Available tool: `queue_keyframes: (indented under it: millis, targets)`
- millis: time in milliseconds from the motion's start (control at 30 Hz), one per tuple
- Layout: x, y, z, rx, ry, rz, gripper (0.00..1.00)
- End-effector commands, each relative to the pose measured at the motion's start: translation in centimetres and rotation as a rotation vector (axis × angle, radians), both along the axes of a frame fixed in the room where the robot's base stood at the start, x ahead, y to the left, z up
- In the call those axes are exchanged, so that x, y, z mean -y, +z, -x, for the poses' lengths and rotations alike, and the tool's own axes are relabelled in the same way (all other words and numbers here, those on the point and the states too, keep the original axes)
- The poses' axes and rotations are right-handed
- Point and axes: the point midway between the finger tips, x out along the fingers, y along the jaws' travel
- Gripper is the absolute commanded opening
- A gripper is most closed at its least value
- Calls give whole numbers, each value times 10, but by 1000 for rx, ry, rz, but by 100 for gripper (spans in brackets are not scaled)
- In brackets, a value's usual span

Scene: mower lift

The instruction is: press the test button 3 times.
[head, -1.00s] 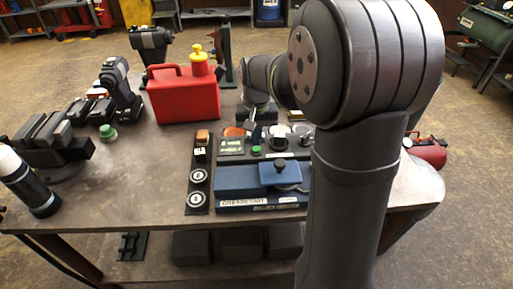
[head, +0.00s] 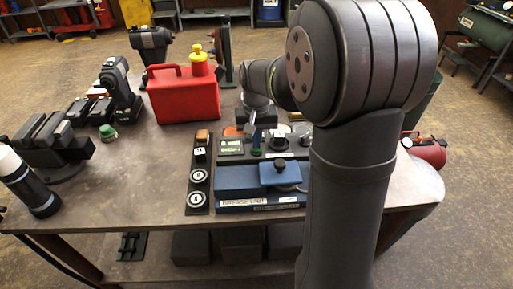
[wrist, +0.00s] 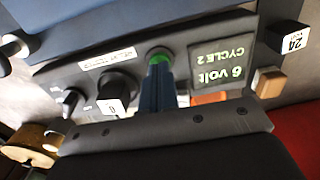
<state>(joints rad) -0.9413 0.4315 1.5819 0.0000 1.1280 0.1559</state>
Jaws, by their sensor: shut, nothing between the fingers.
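A green round button, which I take as the test button, sits on a dark panel (head: 240,158) on the bench. In the wrist view the button (wrist: 158,56) shows its far edge just beyond my fingertips; the rest is hidden. My gripper (wrist: 157,75) is shut and empty, its tips at the button. In the head view my gripper (head: 256,145) points down over it. I cannot tell whether the button is pushed in. The display (wrist: 222,70) beside it reads "6 volt CYCLE 2".
A blue box (head: 237,181) lies in front. A black strip (head: 197,186) with buttons is to the left. A red can (head: 184,98) stands behind left.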

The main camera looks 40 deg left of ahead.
Motion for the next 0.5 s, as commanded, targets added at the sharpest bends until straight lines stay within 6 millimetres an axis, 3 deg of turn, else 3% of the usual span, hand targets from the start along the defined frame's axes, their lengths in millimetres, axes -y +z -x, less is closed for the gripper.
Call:
queue_keyframes:
  millis: [500]
  targets:
    - [0, -10, 0, -1, 0, 1, 0]
